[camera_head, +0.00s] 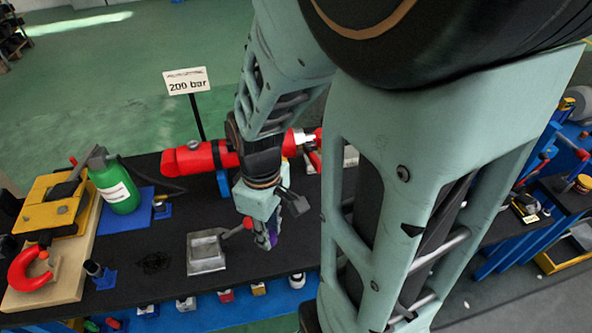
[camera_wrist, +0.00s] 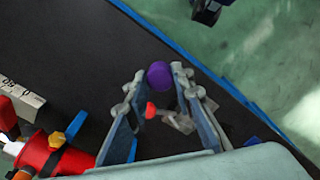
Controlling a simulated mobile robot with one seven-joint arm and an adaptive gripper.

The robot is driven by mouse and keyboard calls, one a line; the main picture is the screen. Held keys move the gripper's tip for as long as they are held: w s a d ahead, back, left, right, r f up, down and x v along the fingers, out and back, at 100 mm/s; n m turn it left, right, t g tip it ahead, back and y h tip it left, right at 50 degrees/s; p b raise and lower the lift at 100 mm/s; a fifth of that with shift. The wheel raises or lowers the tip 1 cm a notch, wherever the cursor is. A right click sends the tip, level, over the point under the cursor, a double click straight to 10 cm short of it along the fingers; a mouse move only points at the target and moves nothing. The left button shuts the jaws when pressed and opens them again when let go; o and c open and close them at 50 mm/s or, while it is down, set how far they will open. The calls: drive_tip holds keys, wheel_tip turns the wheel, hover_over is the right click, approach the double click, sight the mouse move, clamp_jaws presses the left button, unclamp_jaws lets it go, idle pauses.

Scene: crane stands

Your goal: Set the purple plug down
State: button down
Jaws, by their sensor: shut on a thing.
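The purple plug (camera_wrist: 159,75) is between the fingertips of my gripper (camera_wrist: 160,84) in the wrist view, and the fingers are shut on it. In the head view my gripper (camera_head: 268,234) points down over the black tabletop, and a small part of the purple plug (camera_head: 262,242) shows at its tips. The rest of the plug is hidden by the fingers. I cannot tell whether its lower end touches the table.
A grey metal tray (camera_head: 207,268) lies left of my gripper, close to a red-knobbed lever (camera_head: 247,223). A red cylinder (camera_head: 195,159) lies behind.

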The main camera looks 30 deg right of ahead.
drive_tip(key=shift+s+d+f, duration=0.25)
drive_tip(key=shift+s, duration=0.4)
drive_tip(key=shift+d+f, duration=0.15)
drive_tip(key=w+d+f, duration=0.4)
drive_tip(key=w+d, duration=0.2)
hover_over(295, 229)
drive_tip(key=f, duration=0.5)
drive_tip(key=shift+s+a, duration=0.25)
drive_tip(key=shift+a, duration=0.05)
drive_tip(key=shift+w+d+f+p, duration=0.1)
drive_tip(key=shift+d+f+p, duration=0.1)
drive_tip(key=shift+f+p, duration=0.15)
drive_tip(key=shift+w+f, duration=0.1)
drive_tip(key=shift+f, duration=1.45)
